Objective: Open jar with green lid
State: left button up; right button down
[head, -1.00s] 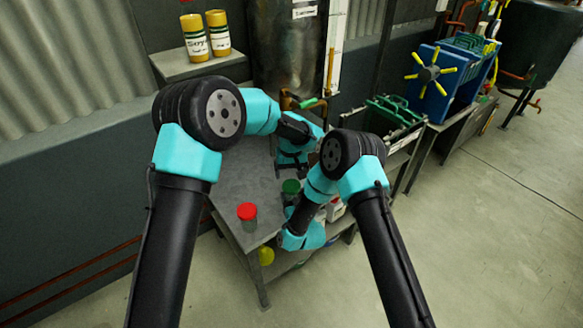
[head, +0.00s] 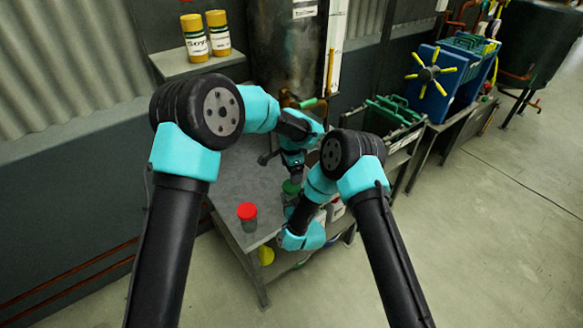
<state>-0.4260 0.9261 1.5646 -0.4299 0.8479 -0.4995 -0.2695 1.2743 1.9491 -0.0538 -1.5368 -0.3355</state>
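A jar with a green lid (head: 291,187) stands on the grey metal table, partly covered by my arms. My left gripper (head: 295,176) points down from above, its tip at or just over the green lid. I cannot tell whether it touches the lid or whether its fingers are open. My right wrist is low at the table's front right edge, beside the jar. My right gripper (head: 291,211) is mostly hidden near the jar's lower part, and its finger state is unclear. A jar with a red lid (head: 247,212) stands apart to the left.
The grey table (head: 238,180) is clear around the red-lidded jar and behind it. A yellow item (head: 265,256) sits on the lower shelf. Two yellow containers (head: 206,36) stand on a wall shelf. A blue press (head: 432,75) with yellow spokes is at the right.

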aim_at(291, 187)
pick_arm(q)
jog(key=m, duration=0.4)
jog(key=shift+r, duration=0.15)
jog(key=m, duration=0.4)
jog(key=shift+r, duration=0.15)
jog(key=m, duration=0.6)
jog(key=shift+r+m, duration=0.2)
jog(key=shift+m, duration=0.1)
jog(key=shift+f, duration=0.1)
jog(key=shift+f, duration=3.9)
jog(key=shift+c, duration=0.4)
jog(key=c, duration=0.8)
jog(key=n, duration=0.3)
jog(key=shift+c, duration=0.2)
